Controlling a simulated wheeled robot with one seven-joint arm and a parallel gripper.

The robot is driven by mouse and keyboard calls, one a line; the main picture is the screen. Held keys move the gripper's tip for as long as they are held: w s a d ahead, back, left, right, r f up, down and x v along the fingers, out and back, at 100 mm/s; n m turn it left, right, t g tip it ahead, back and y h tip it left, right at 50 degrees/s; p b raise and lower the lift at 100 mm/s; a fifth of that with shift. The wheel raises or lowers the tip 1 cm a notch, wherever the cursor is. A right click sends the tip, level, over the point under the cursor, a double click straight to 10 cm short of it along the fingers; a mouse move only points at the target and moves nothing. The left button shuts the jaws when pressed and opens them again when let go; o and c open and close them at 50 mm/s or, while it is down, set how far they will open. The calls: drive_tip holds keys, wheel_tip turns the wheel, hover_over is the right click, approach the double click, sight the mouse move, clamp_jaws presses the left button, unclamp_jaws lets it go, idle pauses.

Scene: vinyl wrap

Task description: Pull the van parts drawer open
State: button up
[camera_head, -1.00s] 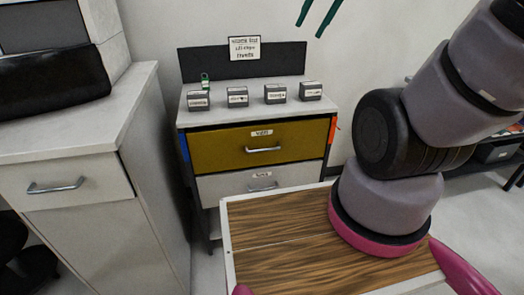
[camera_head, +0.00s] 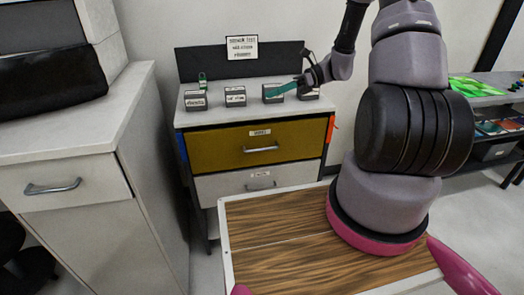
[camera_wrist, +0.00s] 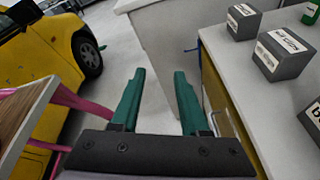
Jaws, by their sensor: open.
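The drawer cabinet (camera_head: 188,118) stands against the wall in the head view. Its mustard-yellow upper drawer (camera_head: 220,150) has a small label, too small to read surely, and a metal bar handle (camera_head: 262,149). The white lower drawer (camera_head: 225,187) also has a handle and a label. Both look shut. My gripper (camera_head: 275,91) has green fingers and hangs above the upper drawer, near the small boxes, touching no handle. In the wrist view my gripper (camera_wrist: 157,95) is open and empty, with the yellow drawer front (camera_wrist: 236,112) to the right of its fingers.
Several small labelled grey boxes (camera_head: 235,98) line the cabinet top. A white counter (camera_head: 85,120) stands close on the left. My wood-topped base fills the near floor. The wrist view shows a yellow van (camera_wrist: 40,50) at left. A shelf (camera_head: 490,100) stands at far right.

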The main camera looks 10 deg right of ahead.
drive_tip(key=w+d+f+m+t+y, duration=0.1)
drive_tip(key=w+f+m+t+y, duration=0.15)
drive_tip(key=f+m, duration=0.35)
drive_tip(key=w+d+f+m+t+y, duration=0.1)
drive_tip(key=d+f+m+t, duration=0.15)
drive_tip(key=f, duration=0.55)
drive_tip(key=m+t+h, duration=0.4)
drive_tip(key=m+t, duration=0.5)
drive_tip(key=m, duration=0.4)
approach(262, 149)
drive_tip(key=x, duration=1)
drive_tip(key=shift+w+f, duration=0.15)
drive_tip(key=shift+f, duration=0.1)
clamp_jaws()
drive_tip(key=shift+d, duration=0.1)
